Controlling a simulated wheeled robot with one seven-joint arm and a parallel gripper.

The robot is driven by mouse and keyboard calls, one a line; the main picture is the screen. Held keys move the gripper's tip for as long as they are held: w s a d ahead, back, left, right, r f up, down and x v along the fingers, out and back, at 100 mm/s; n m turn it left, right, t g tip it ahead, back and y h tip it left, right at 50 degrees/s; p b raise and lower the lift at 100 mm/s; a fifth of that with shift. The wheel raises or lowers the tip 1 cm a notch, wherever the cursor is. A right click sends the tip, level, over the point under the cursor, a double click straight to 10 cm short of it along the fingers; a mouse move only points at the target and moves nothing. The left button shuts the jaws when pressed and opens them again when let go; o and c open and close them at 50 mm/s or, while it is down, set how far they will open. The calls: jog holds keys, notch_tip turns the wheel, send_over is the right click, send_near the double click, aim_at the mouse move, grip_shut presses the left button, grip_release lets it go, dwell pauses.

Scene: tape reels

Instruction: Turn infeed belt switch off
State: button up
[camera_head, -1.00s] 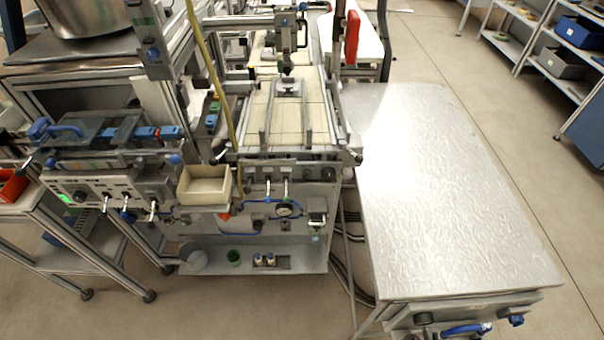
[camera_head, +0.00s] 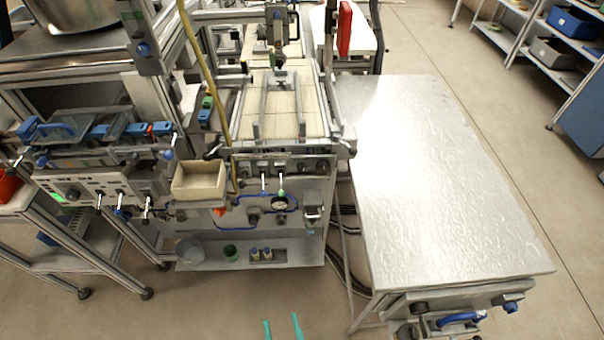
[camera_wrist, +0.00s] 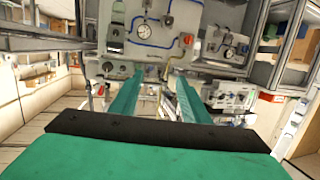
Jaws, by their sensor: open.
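The belt unit's front panel (camera_head: 300,225) stands below the pale conveyor belt (camera_head: 285,108) in the head view. Two upright lever switches with pale tips, a left one (camera_head: 264,183) and a right one (camera_head: 281,186), sit near its top. I cannot tell which is the infeed belt switch or read any label. My gripper (camera_head: 282,327) shows only as two teal fingertips at the bottom edge, apart from the panel. In the wrist view my gripper (camera_wrist: 157,85) is open and empty, its fingers pointing towards a panel (camera_wrist: 150,35) with blue tubing.
A cream bin (camera_head: 200,181) juts out left of the levers. A second control panel (camera_head: 105,190) with several toggles is farther left. A gauge (camera_head: 280,203) sits just below the levers. A metal-topped table (camera_head: 440,180) stands to the right. Floor in front is clear.

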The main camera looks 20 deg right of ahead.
jog(key=w+d+m+t+h, duration=0.1)
jog(key=w+d, duration=0.3)
jog(key=w, duration=0.4)
jog(key=w+d+m+h, duration=0.1)
jog(key=w+d, duration=0.2)
jog(key=w, duration=0.5)
jog(key=h, duration=0.2)
send_near(302, 171)
jog(key=shift+m+t, duration=0.3)
jog(key=x, duration=0.8)
jog(key=shift+w+d+f, duration=0.1)
jog(key=shift+w+f, duration=0.05)
jog(key=shift+w, duration=0.15)
jog(key=c, duration=1)
jog(key=shift+c, duration=0.3)
